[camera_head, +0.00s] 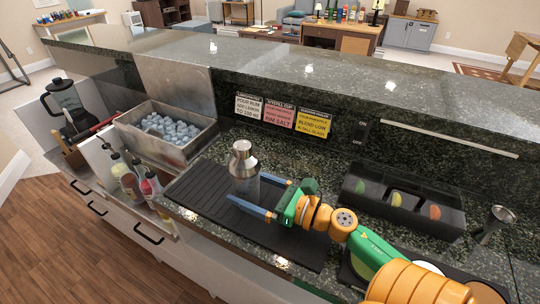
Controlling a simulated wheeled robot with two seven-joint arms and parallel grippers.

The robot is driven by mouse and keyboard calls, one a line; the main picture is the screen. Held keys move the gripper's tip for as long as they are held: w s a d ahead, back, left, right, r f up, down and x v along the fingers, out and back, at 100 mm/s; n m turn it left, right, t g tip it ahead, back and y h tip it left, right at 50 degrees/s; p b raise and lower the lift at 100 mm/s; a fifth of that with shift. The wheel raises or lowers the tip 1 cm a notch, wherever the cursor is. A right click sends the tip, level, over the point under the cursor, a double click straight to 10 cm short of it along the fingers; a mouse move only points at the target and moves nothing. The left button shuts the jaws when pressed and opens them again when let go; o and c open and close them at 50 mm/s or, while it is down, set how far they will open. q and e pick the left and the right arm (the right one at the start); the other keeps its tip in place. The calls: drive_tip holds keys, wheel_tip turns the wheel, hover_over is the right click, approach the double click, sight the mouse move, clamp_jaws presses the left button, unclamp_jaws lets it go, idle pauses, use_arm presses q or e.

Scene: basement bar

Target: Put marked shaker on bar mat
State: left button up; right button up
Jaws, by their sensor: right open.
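A metal shaker with a silver cap (243,160) stands upright on the dark ribbed bar mat (195,190), towards the mat's back edge. No clear mark can be made out on it. My right gripper (246,188) reaches in from the right, low over the mat. Its two blue fingers are open, one on the far side and one on the near side of the shaker's lower body. The near finger hides part of the shaker's base. Whether the fingers touch it cannot be told. My left gripper is not in view.
A steel ice bin (168,130) and several bottles (130,180) are left of the mat. A garnish tray (403,200) and a metal jigger (495,220) are to the right. Three signs (280,116) stand behind. The mat's left part is bare.

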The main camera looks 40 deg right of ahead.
drive_tip(key=b+v, duration=0.1)
drive_tip(key=v, duration=0.7)
drive_tip(key=shift+s, duration=0.1)
drive_tip(key=shift+f, duration=0.1)
